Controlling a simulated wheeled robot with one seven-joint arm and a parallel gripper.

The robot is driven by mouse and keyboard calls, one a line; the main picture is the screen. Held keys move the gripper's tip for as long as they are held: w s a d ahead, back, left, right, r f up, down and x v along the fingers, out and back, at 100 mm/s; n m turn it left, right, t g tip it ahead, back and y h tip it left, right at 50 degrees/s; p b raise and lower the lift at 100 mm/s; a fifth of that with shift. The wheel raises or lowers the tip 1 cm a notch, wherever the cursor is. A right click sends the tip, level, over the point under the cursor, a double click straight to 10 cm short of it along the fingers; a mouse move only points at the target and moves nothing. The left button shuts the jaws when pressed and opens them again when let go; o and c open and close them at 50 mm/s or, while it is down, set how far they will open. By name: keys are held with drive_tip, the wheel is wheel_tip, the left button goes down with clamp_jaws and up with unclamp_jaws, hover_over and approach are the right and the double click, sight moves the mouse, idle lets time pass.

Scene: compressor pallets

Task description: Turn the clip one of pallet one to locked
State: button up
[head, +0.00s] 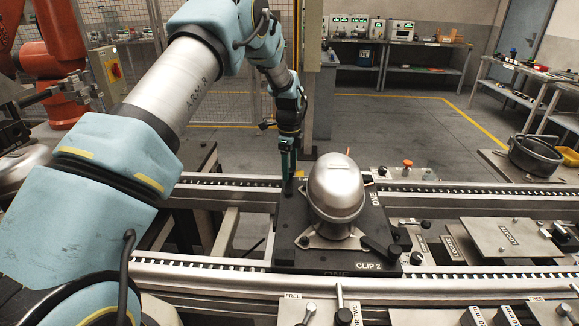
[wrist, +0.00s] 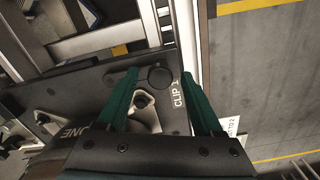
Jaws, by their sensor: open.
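Pallet one (head: 290,252) is a dark plate marked ONE, with a silver domed compressor (head: 335,190) on it. My gripper (head: 288,176) points down over the pallet's far left corner. In the wrist view its two green fingers (wrist: 160,76) are spread apart. Between them is the round black top of clip one (wrist: 160,77), beside the white label CLIP 1 (wrist: 178,94). I see no contact with the fingers. The rest of clip one and its turn are hard to make out. Clip two (head: 380,248) is a black lever at the near right corner.
Roller rails (head: 440,187) run behind and in front of the pallet. To the right are a flat metal plate (head: 508,238) and knobs, including an orange one (head: 407,163). A metal post (head: 303,80) stands close behind my gripper. Open floor lies beyond.

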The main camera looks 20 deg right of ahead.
drive_tip(key=shift+c, duration=0.2)
clamp_jaws()
idle(0.3)
idle(0.8)
